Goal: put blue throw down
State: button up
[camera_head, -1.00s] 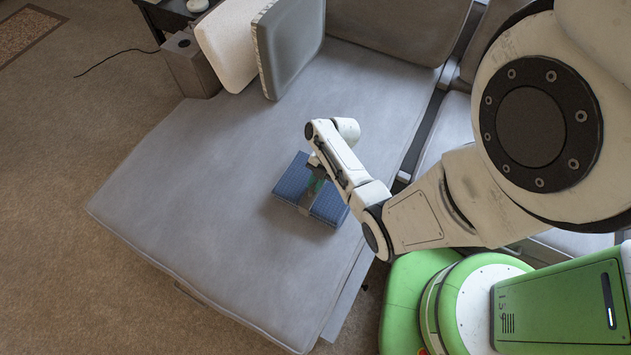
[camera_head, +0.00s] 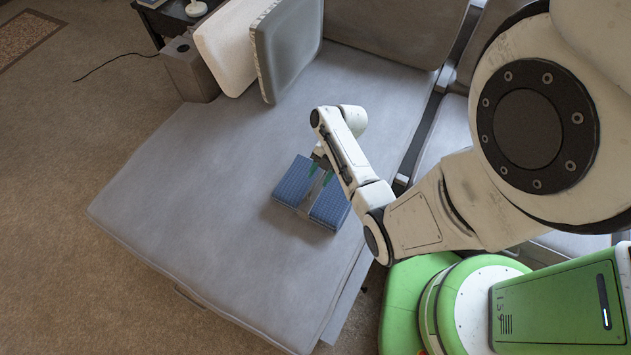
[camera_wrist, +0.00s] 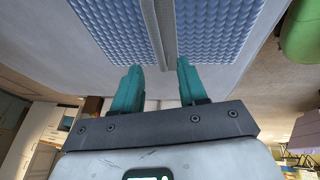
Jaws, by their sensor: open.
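The blue throw (camera_head: 295,183) is a folded, textured bundle with a grey band (camera_head: 309,192) around its middle. It lies on the grey sofa seat (camera_head: 200,190), near the seat's front right side. My gripper (camera_head: 319,172) is just above the throw, partly hidden by my arm in the head view. In the wrist view the throw (camera_wrist: 105,28) fills the top, with the band running between its two blue halves. There my gripper (camera_wrist: 160,78) shows two teal fingers standing apart, with nothing between them, their tips close to the band. Whether they still touch it is unclear.
A cream cushion (camera_head: 222,50) and a grey cushion (camera_head: 285,48) lean at the back of the sofa. A grey box (camera_head: 190,70) stands beside them near a dark side table (camera_head: 165,20). The seat to the left of the throw is clear.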

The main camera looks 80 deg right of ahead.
jog(key=v, duration=0.6)
jog(key=a+r+m+h, duration=0.1)
jog(key=a+r+m, duration=0.3)
jog(key=a, duration=0.3)
jog(key=a+r+m+g+h, duration=0.1)
jog(key=a+r+m, duration=0.3)
jog(key=a+m, duration=0.2)
jog(key=a+r+m+g+h, duration=0.1)
jog(key=a+r+m, duration=0.3)
jog(key=a, duration=0.5)
jog(key=shift+w+m+h, duration=0.25)
jog(key=shift+m+h, duration=0.25)
jog(key=shift+m, duration=0.5)
